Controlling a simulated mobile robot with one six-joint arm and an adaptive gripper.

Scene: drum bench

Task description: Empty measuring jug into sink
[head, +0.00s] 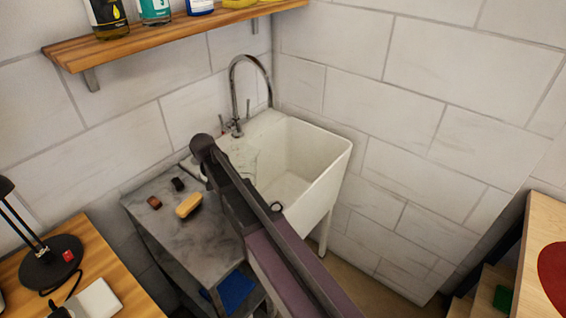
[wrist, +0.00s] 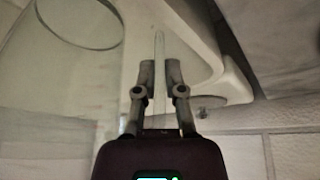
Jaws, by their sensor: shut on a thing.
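My gripper (wrist: 160,75) is shut on the clear, upright-looking handle of the measuring jug in the wrist view. The transparent jug (wrist: 120,55) spreads to the upper left of the fingers, with its round rim near the top left corner. I cannot tell whether any liquid is in it. The white sink (head: 312,150) stands in the corner in the head view, and its pale edge also shows behind the jug in the wrist view (wrist: 205,45). In the head view my arm reaches toward the sink's left side and hides my fingers; the jug is not clear there.
A chrome tap (head: 236,95) arches over the sink's back. A grey marble-topped stand (head: 205,245) left of the sink holds a brush (head: 189,205) and small dark items. A wooden shelf (head: 170,35) with bottles hangs above. A lamp (head: 45,265) stands on the wooden bench at left.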

